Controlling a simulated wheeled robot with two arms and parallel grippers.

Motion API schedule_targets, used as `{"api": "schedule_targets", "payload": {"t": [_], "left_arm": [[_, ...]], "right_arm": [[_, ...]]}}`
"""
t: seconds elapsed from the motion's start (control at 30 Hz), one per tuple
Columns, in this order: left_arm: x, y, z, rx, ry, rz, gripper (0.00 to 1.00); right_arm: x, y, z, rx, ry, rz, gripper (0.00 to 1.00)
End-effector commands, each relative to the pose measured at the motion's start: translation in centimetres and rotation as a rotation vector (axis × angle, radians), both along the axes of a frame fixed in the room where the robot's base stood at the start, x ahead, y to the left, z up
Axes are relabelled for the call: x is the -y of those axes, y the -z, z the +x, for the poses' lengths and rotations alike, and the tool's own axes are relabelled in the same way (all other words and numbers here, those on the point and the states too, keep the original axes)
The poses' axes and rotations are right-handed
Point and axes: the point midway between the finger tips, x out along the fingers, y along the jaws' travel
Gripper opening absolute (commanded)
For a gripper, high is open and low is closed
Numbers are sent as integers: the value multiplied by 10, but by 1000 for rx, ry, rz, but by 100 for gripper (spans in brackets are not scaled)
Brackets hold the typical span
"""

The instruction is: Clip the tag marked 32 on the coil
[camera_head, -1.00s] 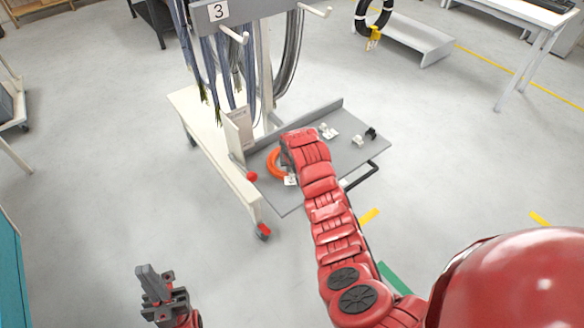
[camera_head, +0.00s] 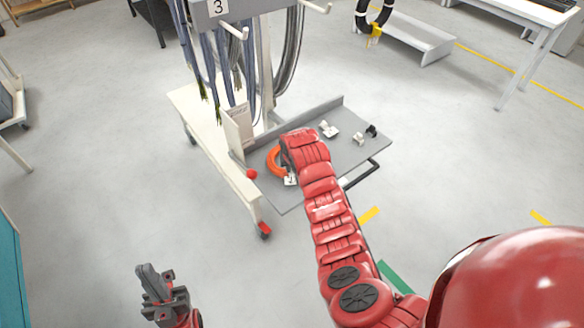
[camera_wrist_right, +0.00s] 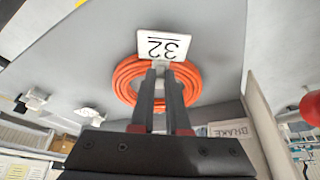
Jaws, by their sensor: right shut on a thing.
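The orange coil (camera_head: 273,161) lies on the grey tray of the cart, and it also shows in the right wrist view (camera_wrist_right: 125,75). The white tag marked 32 (camera_wrist_right: 163,45) is at the coil's rim, overlapping it in the right wrist view; part of the tag shows in the head view (camera_head: 291,180). My right gripper (camera_wrist_right: 163,75) is shut on the tag's clip, right at the coil. I cannot tell whether the clip is around the coil or only against it. My left gripper (camera_head: 156,284) is apart, low at the left over the floor, its fingers seemingly spread and empty.
The grey tray (camera_head: 345,155) also holds white clips (camera_head: 329,130) and a small black piece (camera_head: 371,131). A red ball-shaped knob (camera_head: 251,174) is at its left edge. Cables hang from the rack (camera_head: 262,60) behind. The floor in front is clear.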

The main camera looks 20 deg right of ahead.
Motion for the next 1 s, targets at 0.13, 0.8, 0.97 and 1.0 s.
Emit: {"api": "schedule_targets", "payload": {"t": [0.13,0.8,0.97,1.0], "left_arm": [[0,1,0,0,0,0,0],[0,1,0,0,0,0,0],[0,1,0,0,0,0,0],[0,1,0,0,0,0,0]], "right_arm": [[0,1,0,0,0,0,0],[0,1,0,0,0,0,68],[0,1,0,0,0,0,68],[0,1,0,0,0,0,68]]}}
